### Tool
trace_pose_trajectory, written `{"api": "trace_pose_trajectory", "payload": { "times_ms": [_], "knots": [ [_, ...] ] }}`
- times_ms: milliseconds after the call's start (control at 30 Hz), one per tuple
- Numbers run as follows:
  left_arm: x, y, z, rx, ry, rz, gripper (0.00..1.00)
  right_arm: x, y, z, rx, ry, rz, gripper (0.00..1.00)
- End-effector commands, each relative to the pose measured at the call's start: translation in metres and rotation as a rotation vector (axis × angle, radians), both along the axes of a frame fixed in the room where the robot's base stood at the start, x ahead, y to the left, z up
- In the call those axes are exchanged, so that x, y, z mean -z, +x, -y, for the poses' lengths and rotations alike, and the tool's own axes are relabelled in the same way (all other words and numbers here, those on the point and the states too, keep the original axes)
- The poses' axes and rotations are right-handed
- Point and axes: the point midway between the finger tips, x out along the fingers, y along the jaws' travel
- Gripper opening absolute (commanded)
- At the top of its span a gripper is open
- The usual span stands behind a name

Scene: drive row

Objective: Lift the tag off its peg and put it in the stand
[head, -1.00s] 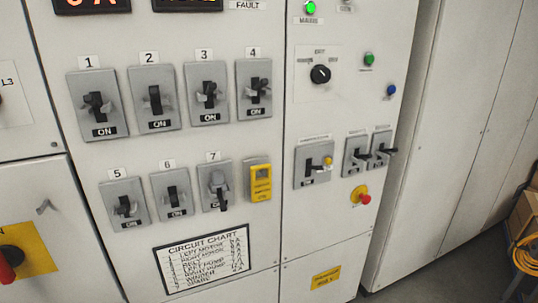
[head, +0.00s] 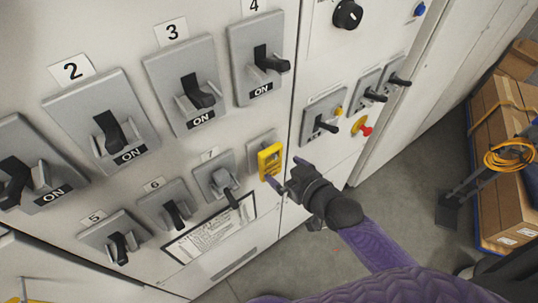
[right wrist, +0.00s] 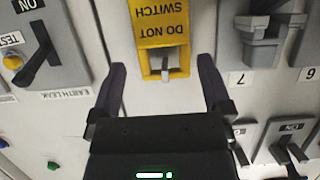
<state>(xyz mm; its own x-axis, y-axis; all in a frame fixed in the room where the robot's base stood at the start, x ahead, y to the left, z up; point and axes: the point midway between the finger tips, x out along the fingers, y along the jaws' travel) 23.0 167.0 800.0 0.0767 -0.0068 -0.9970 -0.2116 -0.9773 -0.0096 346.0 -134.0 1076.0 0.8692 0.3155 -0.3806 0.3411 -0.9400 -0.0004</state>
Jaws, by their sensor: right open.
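The yellow tag (head: 270,161) hangs on the grey cabinet front, to the right of switch 7, over a grey plate. In the right wrist view the tag (right wrist: 162,28) appears upside down and reads "DO NOT SWITCH", with a pale peg (right wrist: 165,66) showing in its slot. My right gripper (head: 284,176) is beside the tag in the head view. In the right wrist view my right gripper (right wrist: 163,82) is open and empty, its two dark fingers on either side of the tag's line and apart from it. My left gripper is not in view. I cannot make out a stand.
Switch 7 (head: 221,181) and several other black-levered breakers surround the tag. More levers (head: 322,122) and a red knob (head: 366,130) jut out at right. A circuit chart (head: 208,235) is below. Cardboard boxes (head: 500,125) and a yellow coil (head: 508,157) stand far right.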

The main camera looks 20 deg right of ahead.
Motion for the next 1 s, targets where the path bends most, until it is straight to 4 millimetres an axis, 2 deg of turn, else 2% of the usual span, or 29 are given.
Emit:
{"api": "trace_pose_trajectory", "payload": {
  "times_ms": [300, 567, 800, 900, 1000],
  "knots": [
    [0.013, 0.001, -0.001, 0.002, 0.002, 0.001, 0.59, 0.021, 0.048, -0.020, 0.000, 0.000, 0.000, 1.00],
    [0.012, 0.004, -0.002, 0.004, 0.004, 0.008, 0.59, 0.021, 0.051, -0.021, 0.000, -0.001, -0.001, 0.98],
    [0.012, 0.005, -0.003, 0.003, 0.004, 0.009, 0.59, 0.021, 0.051, -0.021, 0.000, -0.001, -0.001, 0.47],
    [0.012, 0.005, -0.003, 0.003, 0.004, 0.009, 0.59, 0.021, 0.051, -0.021, 0.000, -0.001, -0.001, 0.28],
    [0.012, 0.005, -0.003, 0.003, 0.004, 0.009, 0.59, 0.021, 0.051, -0.021, 0.000, -0.001, -0.001, 0.28]
  ]
}}
